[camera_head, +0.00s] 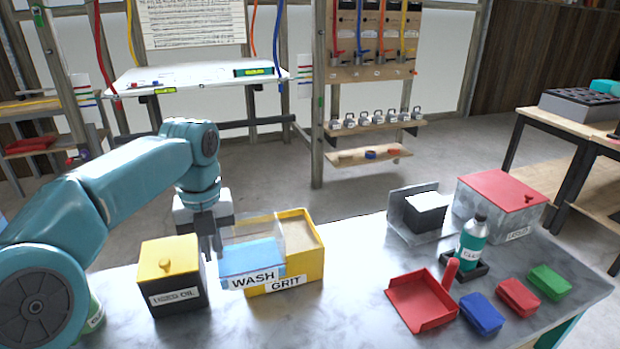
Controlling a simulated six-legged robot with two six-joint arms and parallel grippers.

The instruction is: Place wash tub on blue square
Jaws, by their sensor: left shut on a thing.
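The wash tub (252,254) is a clear-walled box with blue in its lower part and a WASH label on its front. It is in the middle left of the head view, close against a yellow box labelled GRIT (312,268), and overlaps its left part in the picture. My left gripper (213,248) points down at the tub's left wall and is shut on it. I cannot tell whether the tub touches the table. I cannot make out a separate blue square. My right gripper is not in view.
A black box with a yellow lid (172,272) stands just left of my left gripper. On the grey table (350,285) to the right are a red dustpan (420,302), a teal bottle (470,245), coloured blocks and a red-lidded box (500,200). The table between tub and dustpan is clear.

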